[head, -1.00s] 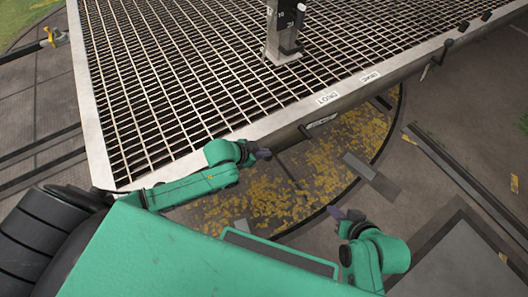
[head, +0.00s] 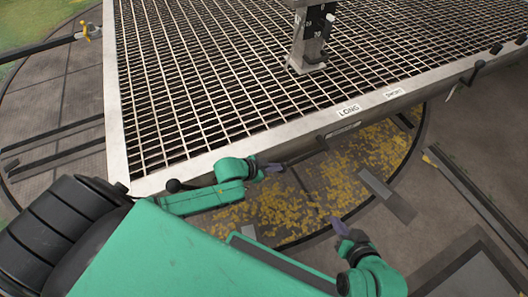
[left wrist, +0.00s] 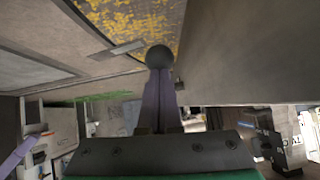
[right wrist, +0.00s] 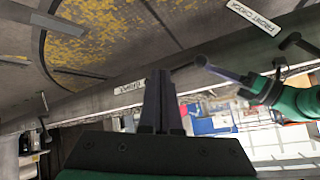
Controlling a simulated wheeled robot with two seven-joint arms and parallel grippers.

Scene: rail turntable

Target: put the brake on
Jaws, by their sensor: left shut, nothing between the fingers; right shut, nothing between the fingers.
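My left gripper (head: 284,165) is shut and empty, just under the front edge of the grated deck (head: 235,140). My right gripper (head: 334,221) is shut and empty, lower and over the yellow-flecked ground, apart from the deck. It shows in the right wrist view (right wrist: 158,75).
Another dark knob (head: 173,185) sits by the deck's near left corner. A dark lever (head: 474,72) is on the deck edge at right. A post (head: 309,38) with a scale stands on the deck. Labels LONG (head: 348,110) and SHORT (head: 394,94) are on the rim.

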